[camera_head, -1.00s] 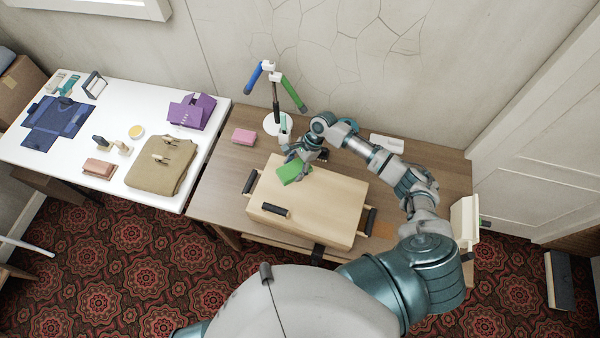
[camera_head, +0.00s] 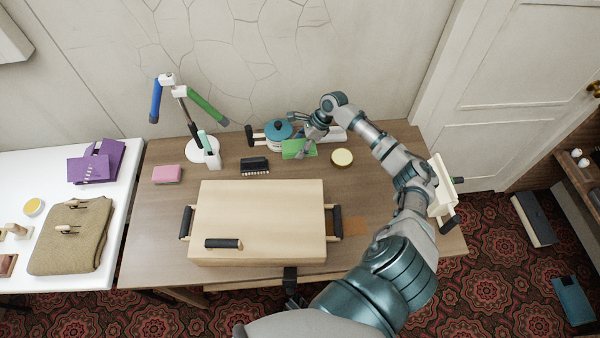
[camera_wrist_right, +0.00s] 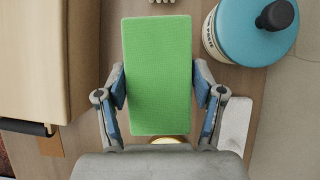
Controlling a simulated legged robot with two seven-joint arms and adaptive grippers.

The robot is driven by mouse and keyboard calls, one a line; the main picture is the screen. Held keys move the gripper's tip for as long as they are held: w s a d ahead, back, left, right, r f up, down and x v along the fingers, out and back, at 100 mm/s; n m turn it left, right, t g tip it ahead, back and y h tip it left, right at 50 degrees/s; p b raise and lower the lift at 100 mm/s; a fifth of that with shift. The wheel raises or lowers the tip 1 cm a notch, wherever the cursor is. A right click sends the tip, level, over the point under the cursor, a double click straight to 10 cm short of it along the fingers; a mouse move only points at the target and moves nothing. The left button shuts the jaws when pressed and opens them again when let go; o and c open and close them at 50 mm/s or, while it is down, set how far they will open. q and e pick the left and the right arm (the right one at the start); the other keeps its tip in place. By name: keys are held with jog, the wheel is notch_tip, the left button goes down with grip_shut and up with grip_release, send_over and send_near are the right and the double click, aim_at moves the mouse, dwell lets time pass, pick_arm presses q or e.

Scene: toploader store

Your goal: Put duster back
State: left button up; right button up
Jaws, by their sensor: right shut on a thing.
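My right gripper (camera_head: 306,147) is shut on a green rectangular block (camera_head: 293,151), at the back of the wooden table. The block lies between its two fingers in the right wrist view (camera_wrist_right: 156,75). The frames do not show clearly whether the block rests on the table or hangs just above it. A pot with a blue lid (camera_head: 279,129) stands close to the left and behind it. A black bristled brush (camera_head: 255,164) lies to its left, and a pink block (camera_head: 166,174) lies farther left. My left gripper is out of view.
A pale wooden case (camera_head: 260,215) with dark handles fills the table's front middle. A round yellow-topped tin (camera_head: 342,157) stands right of the green block. A lamp-like stand with blue and green arms (camera_head: 180,91) stands at the back left. A white table (camera_head: 120,215) adjoins at left.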

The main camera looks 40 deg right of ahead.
aim_at(296, 166)
jog(key=shift+d+f, duration=0.25)
jog(key=shift+d, duration=0.2)
jog(key=shift+f+b, duration=0.35)
jog(key=shift+f, duration=0.05)
jog(key=f, duration=0.2)
jog(key=a+f, duration=0.1)
jog(key=shift+a+f+b, duration=0.1)
jog(key=shift+f+b, duration=0.2)
jog(key=shift+f, duration=0.1)
jog(key=f, duration=0.2)
jog(key=d+f+b, duration=0.1)
jog(key=f, duration=0.1)
jog(key=shift+s+f, duration=0.1)
jog(key=shift+f, duration=0.15)
jog(key=shift+d+f, duration=0.15)
jog(key=o, duration=1.1)
jog(key=shift+a, duration=0.25)
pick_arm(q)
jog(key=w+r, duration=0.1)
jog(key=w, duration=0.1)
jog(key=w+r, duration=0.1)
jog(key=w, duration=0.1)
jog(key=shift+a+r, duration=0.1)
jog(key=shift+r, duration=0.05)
pick_arm(e)
jog(key=shift+o, duration=0.2)
jog(key=shift+a+r, duration=0.2)
jog(key=shift+a, duration=0.05)
